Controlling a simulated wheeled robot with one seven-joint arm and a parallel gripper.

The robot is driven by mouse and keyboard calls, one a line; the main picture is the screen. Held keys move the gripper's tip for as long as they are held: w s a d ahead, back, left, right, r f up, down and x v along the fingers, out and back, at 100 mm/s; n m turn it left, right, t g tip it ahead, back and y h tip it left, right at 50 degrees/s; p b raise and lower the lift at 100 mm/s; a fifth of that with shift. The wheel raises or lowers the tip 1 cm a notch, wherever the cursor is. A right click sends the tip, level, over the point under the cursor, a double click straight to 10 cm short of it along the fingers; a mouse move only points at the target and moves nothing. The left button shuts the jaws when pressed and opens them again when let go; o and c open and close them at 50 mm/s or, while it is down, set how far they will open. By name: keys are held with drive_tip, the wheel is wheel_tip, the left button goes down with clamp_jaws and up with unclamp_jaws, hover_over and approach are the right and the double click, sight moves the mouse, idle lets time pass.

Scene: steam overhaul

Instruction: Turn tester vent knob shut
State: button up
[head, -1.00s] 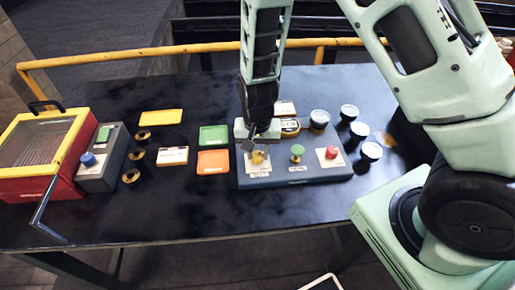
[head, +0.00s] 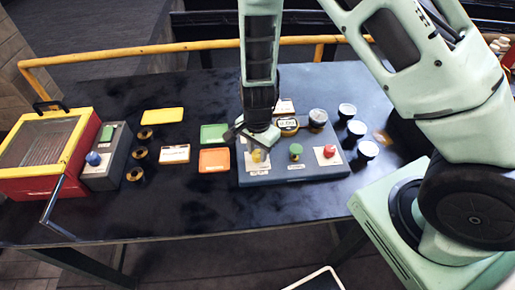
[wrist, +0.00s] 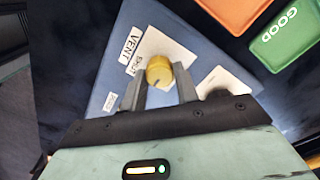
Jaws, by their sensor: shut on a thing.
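The tester (head: 318,172) is a blue-grey box on the dark table, with yellow, green and red knobs on pale plates. The yellow vent knob (head: 259,156) is at its left end, partly hidden by my gripper (head: 257,150). In the wrist view, the tester's blue top (wrist: 185,22) carries labels reading VENT and SHUT beside the yellow knob (wrist: 158,70). A dark pointer mark shows on the knob's near side. The fingers of my gripper (wrist: 159,88) are on either side of the knob, shut on it.
The green knob (head: 295,151) and red knob (head: 330,151) stand to the right, near a gauge (head: 288,124). Open table lies in front.

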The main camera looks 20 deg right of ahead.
sight(257, 153)
idle(0.4)
drive_tip(key=o, duration=1)
drive_tip(key=shift+c, duration=0.2)
wheel_tip(257, 153, up, 18)
drive_tip(key=shift+f, duration=0.25)
drive_tip(key=s+a+r+n+b, duration=0.1)
drive_tip(key=s+a+n+b, duration=0.1)
drive_tip(key=s+n, duration=0.8)
drive_tip(key=s+a+r+n+b, duration=0.2)
drive_tip(key=s+a+n, duration=0.2)
drive_tip(key=s+n, duration=0.6)
drive_tip(key=shift+s+a+y, duration=0.15)
drive_tip(key=shift+a+y, duration=0.05)
drive_tip(key=shift+y, duration=0.1)
